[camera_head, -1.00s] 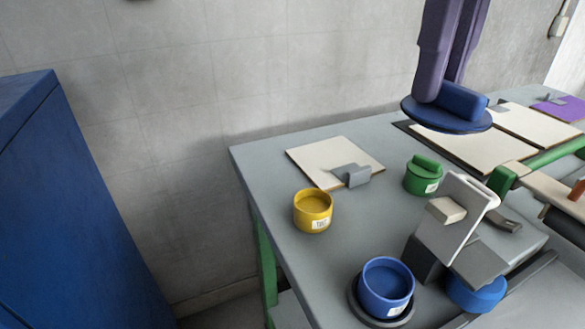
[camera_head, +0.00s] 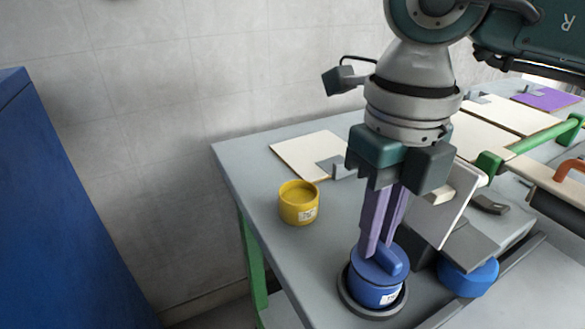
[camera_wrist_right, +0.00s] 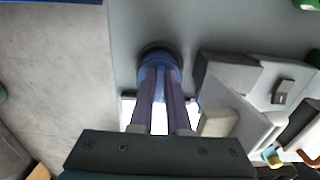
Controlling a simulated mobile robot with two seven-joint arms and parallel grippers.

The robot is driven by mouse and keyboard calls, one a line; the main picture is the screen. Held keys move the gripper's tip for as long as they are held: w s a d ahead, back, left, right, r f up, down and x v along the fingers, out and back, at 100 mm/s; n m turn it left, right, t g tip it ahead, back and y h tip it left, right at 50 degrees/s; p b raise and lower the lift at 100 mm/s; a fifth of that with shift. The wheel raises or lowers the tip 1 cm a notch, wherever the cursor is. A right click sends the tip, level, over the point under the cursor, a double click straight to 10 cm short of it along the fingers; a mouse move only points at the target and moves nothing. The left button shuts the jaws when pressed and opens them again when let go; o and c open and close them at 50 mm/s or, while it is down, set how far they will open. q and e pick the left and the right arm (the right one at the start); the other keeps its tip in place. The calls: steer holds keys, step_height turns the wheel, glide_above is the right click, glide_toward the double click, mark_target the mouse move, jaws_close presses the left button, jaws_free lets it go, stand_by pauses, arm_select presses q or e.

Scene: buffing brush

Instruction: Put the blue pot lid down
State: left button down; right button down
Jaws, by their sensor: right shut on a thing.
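The blue pot lid (camera_head: 369,272) is on top of the blue pot (camera_head: 374,292), level with its rim as far as I can tell. The pot stands in a dark round holder (camera_head: 346,296) on the grey table. My right gripper (camera_head: 380,256) points down with its purple fingers shut on the lid's blue handle. In the right wrist view the fingers (camera_wrist_right: 159,98) reach down to the blue lid and pot, and they hide part of them. My left gripper is not in view.
A yellow pot (camera_head: 299,204) stands open to the left on the table. A grey and white fixture (camera_head: 447,205) and a blue round piece (camera_head: 468,279) are close on the right. A cream board (camera_head: 303,156) lies behind.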

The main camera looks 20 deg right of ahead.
steer(key=shift+f, duration=0.2)
steer(key=shift+f, duration=0.1)
steer(key=shift+f, duration=0.15)
steer(key=c, duration=0.9)
jaws_free()
